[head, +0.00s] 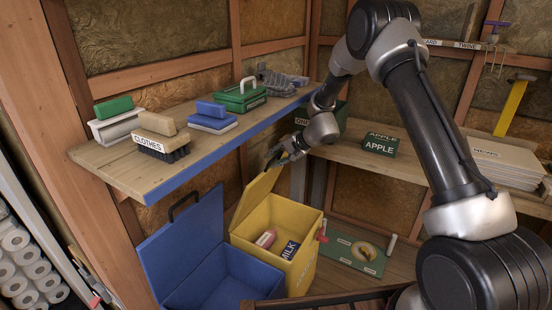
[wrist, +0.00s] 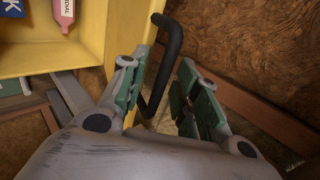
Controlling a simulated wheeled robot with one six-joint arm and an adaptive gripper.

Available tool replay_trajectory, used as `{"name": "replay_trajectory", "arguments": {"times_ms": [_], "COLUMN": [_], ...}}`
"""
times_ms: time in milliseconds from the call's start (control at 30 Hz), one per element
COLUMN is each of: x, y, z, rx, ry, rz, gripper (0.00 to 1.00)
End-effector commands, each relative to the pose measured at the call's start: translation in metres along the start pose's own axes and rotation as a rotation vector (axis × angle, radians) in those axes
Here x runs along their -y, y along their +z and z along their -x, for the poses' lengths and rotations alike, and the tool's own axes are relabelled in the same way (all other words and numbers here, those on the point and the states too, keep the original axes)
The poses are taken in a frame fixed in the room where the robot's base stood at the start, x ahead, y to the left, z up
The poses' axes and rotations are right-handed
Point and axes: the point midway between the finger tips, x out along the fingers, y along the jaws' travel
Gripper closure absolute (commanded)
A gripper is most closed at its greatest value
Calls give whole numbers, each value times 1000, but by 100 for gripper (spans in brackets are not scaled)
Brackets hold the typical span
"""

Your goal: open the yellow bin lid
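The yellow bin (head: 302,272) stands on the floor beside a blue bin. Its lid (head: 254,200) is raised and leans up steeply at the left, so the inside shows. A pink bottle (head: 265,239) and a dark blue MILK carton (head: 290,250) are inside. My gripper (head: 277,156) is at the top edge of the lid. In the wrist view, the lid's black handle (wrist: 173,42) passes between my two green-padded fingers (wrist: 164,72). The fingers stand apart, with a gap visible beside the handle.
The blue bin (head: 205,262) stands open at the left, its lid (head: 182,240) upright. A wooden shelf (head: 120,172) with brushes and a green box (head: 241,97) hangs above it. A right-hand shelf (head: 345,157) holds an APPLE box (head: 380,145).

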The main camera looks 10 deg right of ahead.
Motion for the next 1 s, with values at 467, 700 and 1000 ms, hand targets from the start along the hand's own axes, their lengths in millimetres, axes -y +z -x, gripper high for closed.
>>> {"name": "replay_trajectory", "arguments": {"times_ms": [467, 700, 1000], "x": [1, 0, 0], "y": [-1, 0, 0], "z": [75, 112, 120], "rx": [-2, -1, 0], "ry": [-2, -1, 0], "rz": [0, 1, 0], "gripper": [69, 69, 69]}}
